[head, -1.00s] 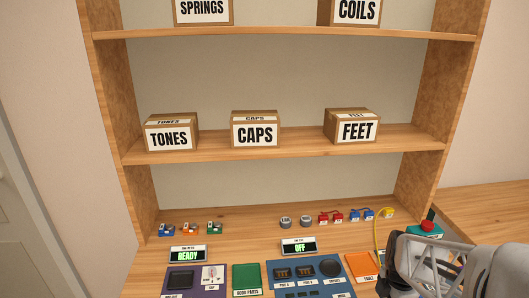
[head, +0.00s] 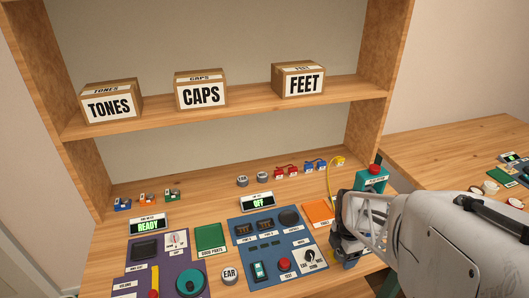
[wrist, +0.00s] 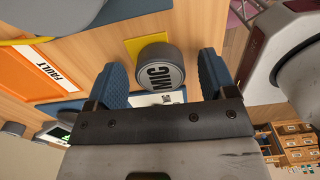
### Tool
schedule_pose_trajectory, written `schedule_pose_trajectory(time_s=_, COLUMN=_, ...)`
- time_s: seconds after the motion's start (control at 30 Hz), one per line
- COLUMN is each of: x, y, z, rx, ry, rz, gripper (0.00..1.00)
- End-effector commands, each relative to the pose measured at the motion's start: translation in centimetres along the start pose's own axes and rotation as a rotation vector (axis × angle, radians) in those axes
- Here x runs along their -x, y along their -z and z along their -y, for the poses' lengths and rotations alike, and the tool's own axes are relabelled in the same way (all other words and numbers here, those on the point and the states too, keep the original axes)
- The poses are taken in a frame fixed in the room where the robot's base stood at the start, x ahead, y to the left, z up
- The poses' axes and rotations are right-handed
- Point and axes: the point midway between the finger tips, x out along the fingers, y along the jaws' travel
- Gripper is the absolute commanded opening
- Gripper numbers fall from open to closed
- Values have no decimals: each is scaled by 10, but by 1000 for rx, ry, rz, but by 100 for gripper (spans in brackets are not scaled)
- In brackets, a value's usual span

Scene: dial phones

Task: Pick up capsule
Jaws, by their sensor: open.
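A dark grey round capsule marked MIC (wrist: 157,66) sits between the two blue fingers of my gripper (wrist: 163,78) in the wrist view. The fingers are open, one on each side, with gaps beside the capsule. A yellow patch and a white MIC label show near it. In the head view my gripper (head: 350,257) is low over the bench, right of the blue test panel, and the MIC capsule is hidden behind it. Another grey capsule marked EAR (head: 229,275) lies between the purple and blue panels. Two more grey capsules (head: 242,181) stand at the back of the bench.
The orange FAULT tray (head: 318,213) is just left of my gripper. A teal box with a red button (head: 372,178) stands behind it. The blue test panel (head: 270,225), green tray (head: 210,238) and purple panel (head: 120,262) fill the front. Labelled boxes sit on the shelf.

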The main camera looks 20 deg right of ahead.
Motion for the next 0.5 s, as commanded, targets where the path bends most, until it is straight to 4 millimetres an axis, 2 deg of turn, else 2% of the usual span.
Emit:
schedule_pose_trajectory(time_s=0.07, x=0, y=0, z=0, rx=0, ry=0, rz=0, gripper=77)
schedule_pose_trajectory(time_s=0.4, x=0, y=0, z=0, rx=0, ry=0, rz=0, gripper=27)
schedule_pose_trajectory(time_s=0.43, x=0, y=0, z=0, rx=0, ry=0, rz=0, gripper=24)
schedule_pose_trajectory(time_s=0.5, x=0, y=0, z=0, rx=0, ry=0, rz=0, gripper=24)
